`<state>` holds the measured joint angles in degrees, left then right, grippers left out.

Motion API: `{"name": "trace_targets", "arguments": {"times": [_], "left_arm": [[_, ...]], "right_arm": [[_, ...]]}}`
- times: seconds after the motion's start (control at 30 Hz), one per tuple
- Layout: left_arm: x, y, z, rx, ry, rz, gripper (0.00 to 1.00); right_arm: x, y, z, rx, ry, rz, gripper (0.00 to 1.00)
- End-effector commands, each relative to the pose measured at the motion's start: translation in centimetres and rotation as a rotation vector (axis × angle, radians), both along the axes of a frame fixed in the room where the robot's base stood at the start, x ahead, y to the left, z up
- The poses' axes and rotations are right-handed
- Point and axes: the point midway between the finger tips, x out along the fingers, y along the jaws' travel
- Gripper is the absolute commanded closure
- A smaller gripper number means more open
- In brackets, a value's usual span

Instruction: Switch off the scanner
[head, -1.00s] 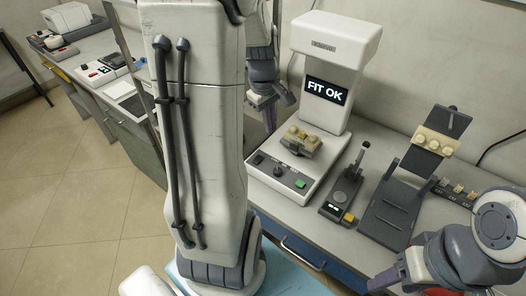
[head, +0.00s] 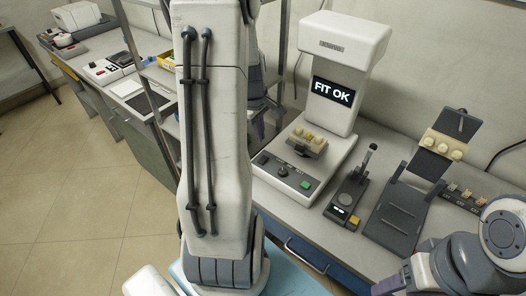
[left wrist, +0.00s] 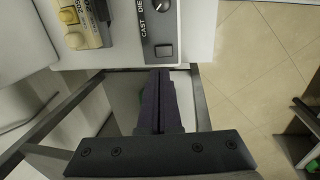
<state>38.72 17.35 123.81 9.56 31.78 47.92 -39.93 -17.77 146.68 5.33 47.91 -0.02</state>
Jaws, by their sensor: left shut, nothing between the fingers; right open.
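The scanner (head: 345,60) is a white column unit on the bench, its screen (head: 333,91) reading "FIT OK". A tan dental cast (head: 307,142) sits on its base. The front panel has a dark knob (head: 283,171), a dark rocker-like control (head: 262,160) and a green button (head: 305,184). In the left wrist view the knob (left wrist: 158,14) is marked CAST and DIE, with the small dark rocker (left wrist: 163,50) near the panel's edge. My left gripper (left wrist: 160,77) is shut and empty, its tips just off that edge. My right gripper (head: 388,287) is open at the lower right, partly cut off.
Right of the scanner are a small dark device (head: 350,192) with a lever, a grey stand (head: 397,213) and a tilted holder with a cast (head: 445,145). A dark metal frame (left wrist: 199,100) stands beside the left gripper. A side bench (head: 130,92) is at the left.

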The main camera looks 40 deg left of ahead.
Motion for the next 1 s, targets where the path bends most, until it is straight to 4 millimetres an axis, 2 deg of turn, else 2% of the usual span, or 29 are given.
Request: {"name": "trace_targets", "arguments": {"times": [0.03,0.2,0.4,0.6,1.0], "left_arm": [[0.1,-0.1,-1.4,-0.006,0.006,0.000,1.00],[0.7,0.0,-4.9,-0.005,0.005,0.001,1.00],[1.2,0.1,-7.7,-0.002,0.002,0.000,1.00],[1.4,0.1,-8.8,0.000,0.000,0.000,1.00],[1.3,0.3,-8.7,-0.001,0.005,0.004,1.00]], "right_arm": [[0.0,0.0,0.0,0.000,0.000,0.000,0.39],[0.0,0.0,-0.1,0.000,0.000,0.000,0.39],[0.0,0.0,-0.2,0.000,0.000,0.000,0.39],[0.0,0.0,-0.2,0.000,0.000,0.000,0.39],[0.0,0.0,0.3,0.000,0.000,0.000,0.39]]}}
